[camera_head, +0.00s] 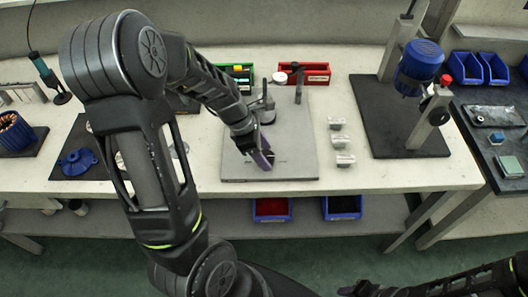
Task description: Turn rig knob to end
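A grey plate (290,167) with a small grey fixture on it lies at the middle of the bench. An upright dark lever or post (299,85) and a pale round cap (279,77) show at its back edge. I cannot tell for sure which part is the rig knob. My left gripper (264,158) reaches down over the plate, in front of the fixture. Its fingers are too small and dark to show whether they are open, and they hide part of the fixture. My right gripper (362,289) is low at the bottom edge, away from the bench; its finger state is unclear.
A blue motor (419,66) on a stand with a red knob (446,80) is at the right. Several metal parts (340,141) lie beside the plate. Green and red bins (305,73) stand behind. A blue flanged part (77,161) is at the left.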

